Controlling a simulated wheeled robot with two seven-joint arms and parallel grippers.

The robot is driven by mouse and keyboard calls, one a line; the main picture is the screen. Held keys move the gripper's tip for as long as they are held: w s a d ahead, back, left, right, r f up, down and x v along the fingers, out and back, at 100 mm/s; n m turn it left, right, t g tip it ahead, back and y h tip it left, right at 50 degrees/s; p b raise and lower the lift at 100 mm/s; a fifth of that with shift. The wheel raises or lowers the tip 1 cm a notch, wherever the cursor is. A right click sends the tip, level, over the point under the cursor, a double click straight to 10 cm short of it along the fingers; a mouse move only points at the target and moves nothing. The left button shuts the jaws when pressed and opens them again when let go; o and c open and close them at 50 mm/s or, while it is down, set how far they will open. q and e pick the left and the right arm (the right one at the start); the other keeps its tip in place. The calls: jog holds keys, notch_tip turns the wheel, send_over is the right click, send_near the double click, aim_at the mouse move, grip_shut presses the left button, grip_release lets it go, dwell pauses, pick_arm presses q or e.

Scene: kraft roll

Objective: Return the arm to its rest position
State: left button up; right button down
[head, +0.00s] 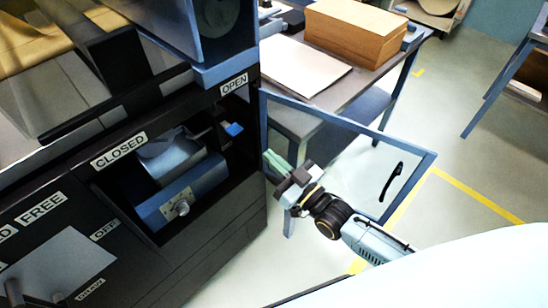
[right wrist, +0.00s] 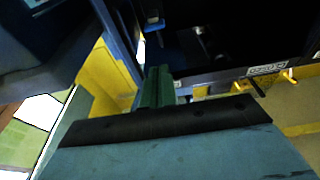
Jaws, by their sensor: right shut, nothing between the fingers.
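My right gripper (head: 272,158) reaches in from the lower right in the head view. Its green fingers are shut with nothing between them, and they also show in the right wrist view (right wrist: 157,86). The fingers are at the right edge of the open compartment, near the blue-framed clear door (head: 415,163). The forearm overlaps the door in the picture; I cannot tell whether it touches. My left gripper is not in view.
The dark machine's compartment holds a blue unit (head: 178,203) with a knob. "CLOSED" (head: 118,150) and "OPEN" (head: 234,85) labels sit above. A table (head: 345,88) with white sheets and a brown stack (head: 355,30) stands behind the door.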

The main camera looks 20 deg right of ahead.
dwell(0.5)
